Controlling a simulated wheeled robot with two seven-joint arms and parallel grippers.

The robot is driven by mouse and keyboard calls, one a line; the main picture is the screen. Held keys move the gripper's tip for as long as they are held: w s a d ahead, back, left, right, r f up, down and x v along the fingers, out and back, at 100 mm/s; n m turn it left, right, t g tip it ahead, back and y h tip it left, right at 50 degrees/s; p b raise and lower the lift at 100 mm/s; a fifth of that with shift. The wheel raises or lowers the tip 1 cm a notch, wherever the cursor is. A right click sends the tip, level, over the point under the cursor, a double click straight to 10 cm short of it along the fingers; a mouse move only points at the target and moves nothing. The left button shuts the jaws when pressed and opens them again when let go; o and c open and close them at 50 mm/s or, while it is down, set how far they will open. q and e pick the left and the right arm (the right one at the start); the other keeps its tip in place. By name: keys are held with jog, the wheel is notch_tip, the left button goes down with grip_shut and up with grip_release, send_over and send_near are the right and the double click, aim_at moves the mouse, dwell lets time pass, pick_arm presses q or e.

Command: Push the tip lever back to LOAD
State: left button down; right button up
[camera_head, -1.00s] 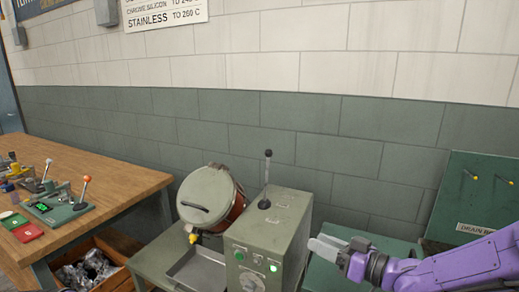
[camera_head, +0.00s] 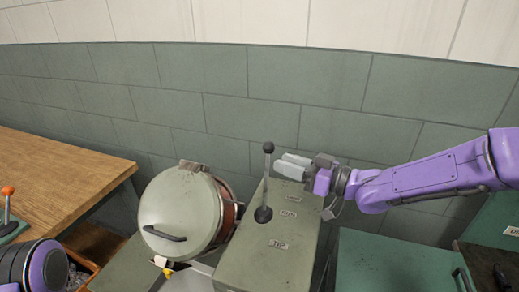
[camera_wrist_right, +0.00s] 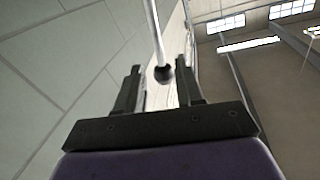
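The tip lever (camera_head: 266,186) is a thin metal rod with a black knob on top and a black boot at its foot. It stands nearly upright on the grey-green control box (camera_head: 244,252). Small plates (camera_head: 278,244) on the box top lie in a row beside it; the front one appears to read TIP. My right gripper (camera_head: 280,165) is just right of the lever, at upper rod height. In the right wrist view, its fingers (camera_wrist_right: 160,80) are apart, with the knob (camera_wrist_right: 163,73) showing between them; contact cannot be told. My left arm shows at bottom left, its gripper out of frame.
A round lidded drum (camera_head: 185,215) stands just left of the box. A wooden bench (camera_head: 70,165) is at far left, with an orange-knobbed lever (camera_head: 8,191). A green surface (camera_head: 385,265) lies right of the box. A tiled wall rises behind.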

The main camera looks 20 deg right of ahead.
aim_at(266, 176)
jog(key=p+x, duration=0.1)
jog(key=x, duration=0.6)
jog(key=shift+w+a, duration=0.25)
jog(key=shift+a, duration=0.05)
